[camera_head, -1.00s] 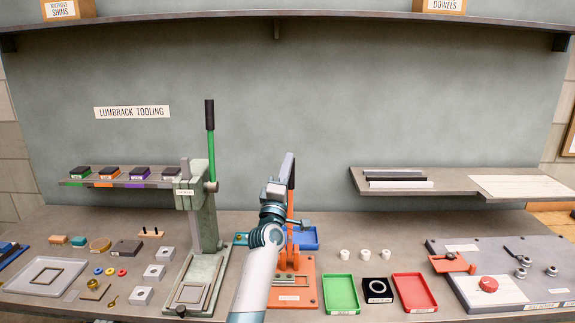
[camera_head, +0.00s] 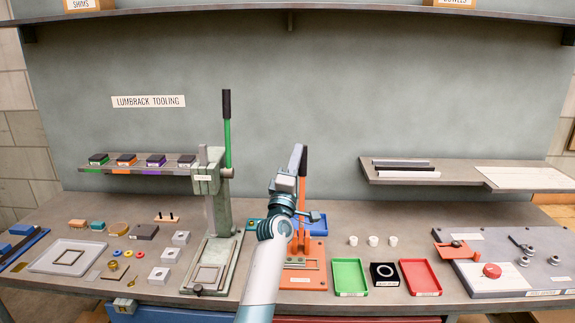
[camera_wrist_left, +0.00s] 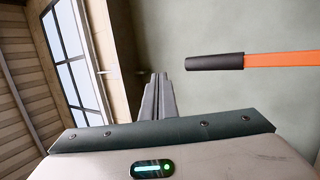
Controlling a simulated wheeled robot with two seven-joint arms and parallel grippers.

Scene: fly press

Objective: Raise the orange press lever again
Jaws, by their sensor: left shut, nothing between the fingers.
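The orange press lever (camera_head: 303,187) stands about upright on the orange press (camera_head: 312,251), its black grip at the top. My left gripper (camera_head: 297,150) is shut and empty, pointing up just left of the grip and partly overlapping it in the head view. In the left wrist view the shut fingers (camera_wrist_left: 157,92) point away, and the lever's black grip (camera_wrist_left: 214,62) lies to their right with a visible gap. My left arm hides part of the orange press's base. My right gripper is in neither view.
A green press (camera_head: 222,215) with an upright lever stands left of my arm. A blue tray (camera_head: 318,222) is behind the orange press. Green (camera_head: 349,290) and red (camera_head: 437,291) trays lie to the right. A low shelf (camera_head: 450,176) is at the back right; the air above the orange press is open.

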